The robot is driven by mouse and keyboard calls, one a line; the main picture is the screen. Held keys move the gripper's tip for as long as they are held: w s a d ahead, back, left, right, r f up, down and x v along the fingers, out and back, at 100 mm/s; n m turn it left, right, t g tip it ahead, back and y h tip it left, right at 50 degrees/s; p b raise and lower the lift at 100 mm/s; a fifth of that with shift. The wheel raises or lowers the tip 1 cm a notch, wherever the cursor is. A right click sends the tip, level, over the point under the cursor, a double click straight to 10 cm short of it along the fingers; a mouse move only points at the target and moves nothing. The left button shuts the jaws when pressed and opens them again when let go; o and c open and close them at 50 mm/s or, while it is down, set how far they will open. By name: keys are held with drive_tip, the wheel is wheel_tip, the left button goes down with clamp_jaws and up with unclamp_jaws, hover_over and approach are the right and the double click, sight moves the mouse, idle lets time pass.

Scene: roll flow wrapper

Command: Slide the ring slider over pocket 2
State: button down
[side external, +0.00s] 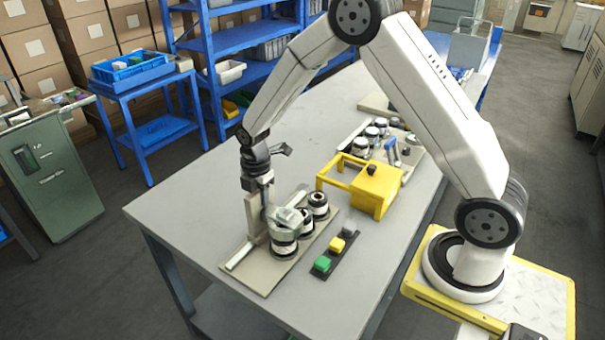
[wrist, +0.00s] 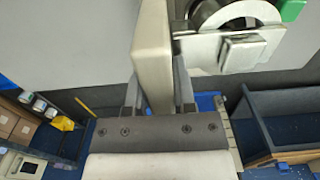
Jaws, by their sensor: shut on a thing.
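My gripper (side external: 262,196) points down at the left side of a beige baseplate (side external: 255,279). In the wrist view my gripper (wrist: 157,92) has a finger on each side of a tall beige block (wrist: 151,45) and is shut on it. This block (side external: 251,215) stands upright by a light rail (side external: 240,256) and seems to be the handle of the ring slider. A pale grey ring piece (side external: 286,217) lies beside it, above the nearest black-and-white roll (side external: 284,243); the ring piece (wrist: 228,50) also shows in the wrist view. Pocket numbers are not readable.
More rolls (side external: 318,204) stand behind on the baseplate. A strip with green, yellow and dark buttons (side external: 336,252) lies to the right. A yellow frame fixture (side external: 374,190) and a tray of parts (side external: 412,161) stand farther back. The table's left front (side external: 180,213) is clear.

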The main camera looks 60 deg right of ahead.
drive_tip(key=d, duration=0.7)
drive_tip(key=shift+c, duration=2.2)
unclamp_jaws()
wheel_tip(320, 180, up, 8)
drive_tip(key=shift+s+a, duration=0.1)
drive_tip(key=shift+a, duration=0.05)
